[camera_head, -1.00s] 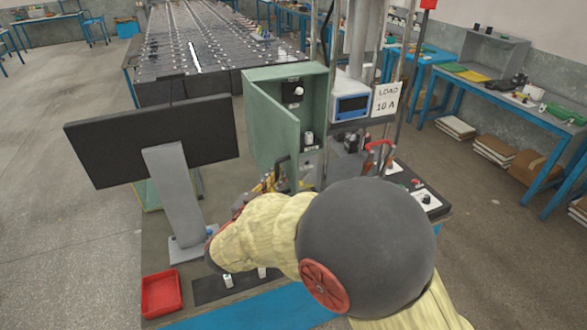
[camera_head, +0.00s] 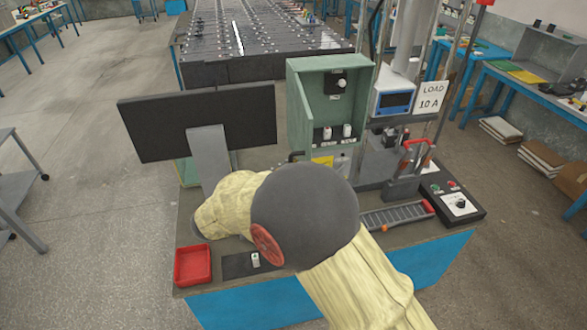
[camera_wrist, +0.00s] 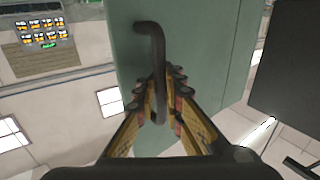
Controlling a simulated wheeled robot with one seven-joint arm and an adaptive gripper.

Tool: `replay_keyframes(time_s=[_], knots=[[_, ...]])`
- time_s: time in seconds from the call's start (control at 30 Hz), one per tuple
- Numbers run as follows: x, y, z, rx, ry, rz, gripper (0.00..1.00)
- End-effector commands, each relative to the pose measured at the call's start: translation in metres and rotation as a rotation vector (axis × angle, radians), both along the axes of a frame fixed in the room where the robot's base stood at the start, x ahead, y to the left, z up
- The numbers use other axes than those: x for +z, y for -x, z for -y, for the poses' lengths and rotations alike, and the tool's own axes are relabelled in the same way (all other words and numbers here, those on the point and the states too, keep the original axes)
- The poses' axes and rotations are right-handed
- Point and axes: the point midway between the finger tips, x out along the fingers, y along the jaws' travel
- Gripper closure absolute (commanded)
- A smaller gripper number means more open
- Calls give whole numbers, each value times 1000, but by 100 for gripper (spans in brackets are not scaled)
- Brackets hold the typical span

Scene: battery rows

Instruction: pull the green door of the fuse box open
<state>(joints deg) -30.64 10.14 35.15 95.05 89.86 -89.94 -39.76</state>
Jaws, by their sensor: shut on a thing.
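The grey-green fuse box (camera_head: 332,65) stands open at the back of the bench in the head view. Inside are a round white knob (camera_head: 341,84) and two white fuses (camera_head: 347,130). Its green door (camera_head: 298,112) hangs at the left side, seen at a steep angle. In the wrist view the door (camera_wrist: 205,60) fills the middle, with a dark bent handle (camera_wrist: 150,29). My gripper (camera_wrist: 160,92) is shut on this handle, its fingers on both sides of the bar. In the head view my arm hides the fingers.
A black monitor (camera_head: 200,125) stands close left of the box. A red tray (camera_head: 193,266) and a dark mat (camera_head: 236,265) with a white fuse lie at the front. A meter (camera_head: 393,97) and a switch panel (camera_head: 452,203) are at the right.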

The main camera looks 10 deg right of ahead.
Motion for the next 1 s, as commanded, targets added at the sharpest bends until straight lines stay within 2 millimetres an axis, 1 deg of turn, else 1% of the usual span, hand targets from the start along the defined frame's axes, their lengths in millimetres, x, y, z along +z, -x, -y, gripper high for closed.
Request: replay_keyframes(time_s=[0.03, 0.13, 0.17, 0.47, 0.77, 0.87, 1.0], knots=[[-4, 2, 0, -2, 2, -9, 100], [-4, 2, 0, -2, 2, -9, 100], [-4, 2, 0, -2, 2, -9, 91], [-2, 1, 0, 0, 0, -4, 75], [-1, 1, -1, 1, 0, -2, 75], [-1, 4, -7, 2, 0, -1, 75], [-1, 15, -27, 5, 0, -1, 75]])
